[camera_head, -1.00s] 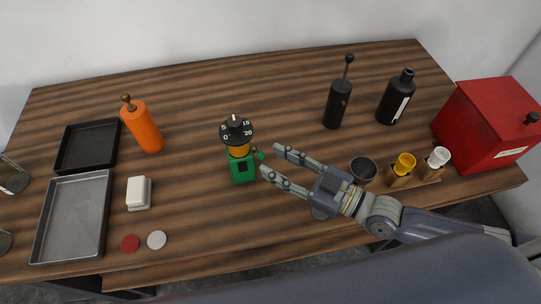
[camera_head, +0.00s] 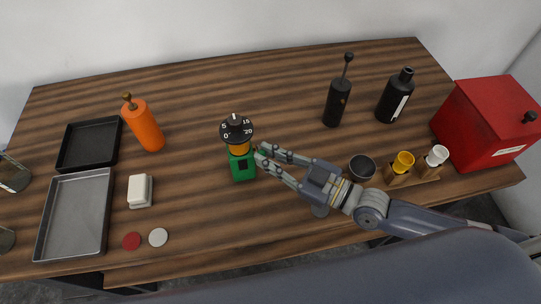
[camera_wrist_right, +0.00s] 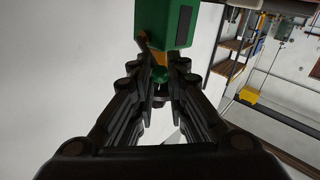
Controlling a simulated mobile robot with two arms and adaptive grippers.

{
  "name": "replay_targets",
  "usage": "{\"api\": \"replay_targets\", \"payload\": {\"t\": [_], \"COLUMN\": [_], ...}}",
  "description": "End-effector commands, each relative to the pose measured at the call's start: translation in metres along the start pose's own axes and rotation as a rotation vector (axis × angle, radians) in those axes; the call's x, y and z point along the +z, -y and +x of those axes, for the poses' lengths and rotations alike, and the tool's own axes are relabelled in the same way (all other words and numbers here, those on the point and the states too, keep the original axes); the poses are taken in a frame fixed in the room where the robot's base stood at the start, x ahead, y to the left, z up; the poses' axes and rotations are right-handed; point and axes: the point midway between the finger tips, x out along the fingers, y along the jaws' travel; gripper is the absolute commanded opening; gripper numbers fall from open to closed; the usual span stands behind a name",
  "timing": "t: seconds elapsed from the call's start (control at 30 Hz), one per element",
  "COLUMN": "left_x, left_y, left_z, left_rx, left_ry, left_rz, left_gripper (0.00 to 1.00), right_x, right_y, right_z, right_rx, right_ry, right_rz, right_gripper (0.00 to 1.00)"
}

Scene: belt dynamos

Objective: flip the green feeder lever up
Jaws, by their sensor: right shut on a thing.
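The green feeder (camera_head: 242,166) stands upright on the wooden table, with an orange middle and a black numbered dial (camera_head: 236,130) on top. It also shows at the top of the right wrist view (camera_wrist_right: 166,22). In the head view my right gripper (camera_head: 257,159) reaches in from the right, touching or close to the feeder's right side, and the fingers mostly hide the lever. It is shut on the lever. My left gripper is not in view.
An orange pepper-mill-like bottle (camera_head: 143,127) stands left of the feeder. A black tray (camera_head: 88,145) and a grey tray (camera_head: 75,215) lie further left. A dark cup (camera_head: 361,168) and a wooden holder (camera_head: 412,178) are near my right arm. A red box (camera_head: 490,122) is at the right.

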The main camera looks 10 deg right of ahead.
Motion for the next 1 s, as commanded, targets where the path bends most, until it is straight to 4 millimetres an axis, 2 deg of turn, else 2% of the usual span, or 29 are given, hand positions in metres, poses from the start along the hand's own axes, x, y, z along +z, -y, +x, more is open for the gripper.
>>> {"api": "replay_targets", "payload": {"t": [0.23, 0.7, 0.83, 1.0], "left_x": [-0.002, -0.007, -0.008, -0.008], "left_y": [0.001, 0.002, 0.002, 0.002], "left_z": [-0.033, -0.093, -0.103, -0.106], "left_rx": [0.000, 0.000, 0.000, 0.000], "left_ry": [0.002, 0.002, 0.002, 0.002], "left_rz": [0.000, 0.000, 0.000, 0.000], "left_gripper": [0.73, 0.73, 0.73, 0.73], "right_x": [-0.012, -0.023, -0.023, -0.021], "right_y": [-0.004, -0.014, -0.017, -0.018], "right_z": [0.002, 0.010, 0.013, 0.014], "right_rx": [-0.011, -0.045, -0.056, -0.061], "right_ry": [0.061, 0.242, 0.300, 0.341], "right_rz": [0.062, 0.245, 0.304, 0.347], "right_gripper": [0.00, 0.00, 0.00, 0.00]}}
